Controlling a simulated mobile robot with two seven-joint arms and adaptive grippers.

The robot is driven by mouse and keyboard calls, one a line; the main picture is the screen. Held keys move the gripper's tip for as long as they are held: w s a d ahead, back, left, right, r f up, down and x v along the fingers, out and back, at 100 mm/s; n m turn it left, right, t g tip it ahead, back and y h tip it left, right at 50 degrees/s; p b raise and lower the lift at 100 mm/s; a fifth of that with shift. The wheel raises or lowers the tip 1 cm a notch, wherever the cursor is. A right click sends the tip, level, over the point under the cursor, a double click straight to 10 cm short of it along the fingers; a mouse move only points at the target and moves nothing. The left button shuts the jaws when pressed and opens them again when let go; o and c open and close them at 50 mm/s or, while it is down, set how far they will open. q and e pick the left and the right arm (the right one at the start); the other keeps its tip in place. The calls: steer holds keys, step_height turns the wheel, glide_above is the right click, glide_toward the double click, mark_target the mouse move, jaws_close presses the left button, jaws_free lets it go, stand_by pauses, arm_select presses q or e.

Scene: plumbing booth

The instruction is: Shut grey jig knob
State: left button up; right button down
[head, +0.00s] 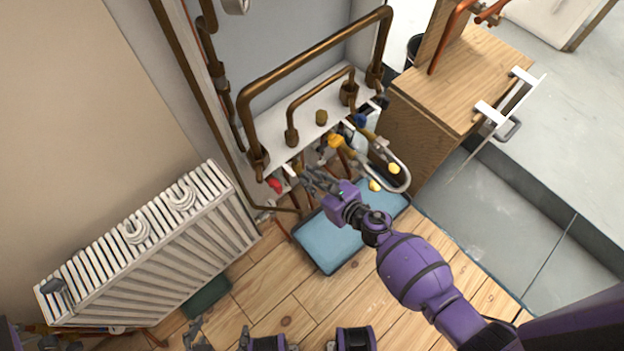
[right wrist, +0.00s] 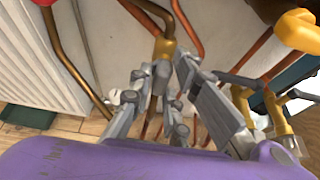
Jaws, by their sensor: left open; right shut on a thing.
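The right gripper (head: 310,180) reaches up under the white pipe jig (head: 312,112), just right of its red knob (head: 274,184). In the right wrist view the right gripper's fingers (right wrist: 163,92) are closed around a small grey part, the grey jig knob (right wrist: 161,76), below a brass fitting (right wrist: 164,47). The fingers hide most of the knob, so its turn angle cannot be told. The left gripper (head: 195,335) is open and empty at the bottom left of the head view, far from the jig.
Yellow (head: 335,141) and blue (head: 360,120) knobs sit right of the gripper, with a looped hose (head: 402,170) close by. A radiator (head: 150,245) stands left. A wooden cabinet (head: 425,125) stands right.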

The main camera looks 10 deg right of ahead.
steer(key=shift+w+d, duration=0.1)
steer(key=shift+d, duration=0.1)
steer(key=shift+d+m+g+y+b, duration=0.1)
steer(key=shift+m+g+y+b, duration=0.25)
steer(key=shift+m, duration=0.35)
arm_select(q)
steer(key=f+b, duration=0.1)
steer(key=s+f+b, duration=0.1)
steer(key=shift+s+a+f, duration=0.15)
steer(key=shift+a+f, duration=0.05)
steer(key=shift+f, duration=0.15)
arm_select(e)
steer(key=m, duration=0.1)
steer(key=m+y, duration=0.1)
steer(key=m+g+y, duration=0.1)
steer(key=shift+w+d+f, duration=0.15)
steer(key=shift+w+d, duration=0.05)
steer(key=shift+d, duration=0.05)
arm_select(q)
steer(key=shift+s, duration=0.1)
arm_select(e)
steer(key=c, duration=1.8)
jaws_free()
arm_select(q)
steer(key=shift+f, duration=0.1)
arm_select(e)
steer(key=shift+o, duration=0.3)
steer(key=shift+a, duration=0.1)
steer(key=shift+s, duration=0.1)
